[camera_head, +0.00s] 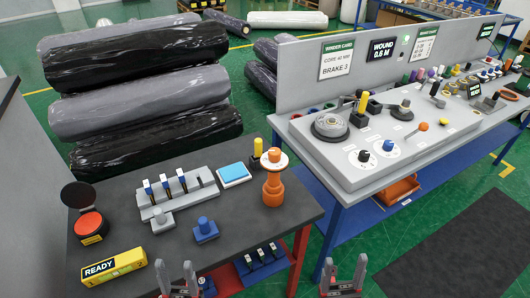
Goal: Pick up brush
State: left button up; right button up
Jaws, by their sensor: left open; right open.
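I cannot tell for certain which item is the brush. A similar yellow-topped piece (362,104) stands on the grey console. My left gripper (175,274) is at the bottom edge, in front of the dark table, with its fingers apart and empty. My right gripper (344,272) is at the bottom edge, right of the table, also open and empty.
The dark table (120,205) carries a slotted grey rack (176,195), a blue-topped pad (233,174), a blue block (206,229), a red round button (89,225) and a yellow READY box (114,267). Wrapped rolls (140,110) lie behind. A grey console (370,160) stands right.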

aim_at(258, 153)
jog(key=z, duration=3.4)
jog(key=u, duration=3.4)
jog(key=i+l+u, duration=0.25)
jog(key=l+u, duration=0.2)
jog(key=i+l+u, duration=0.3)
jog(key=j, duration=0.1)
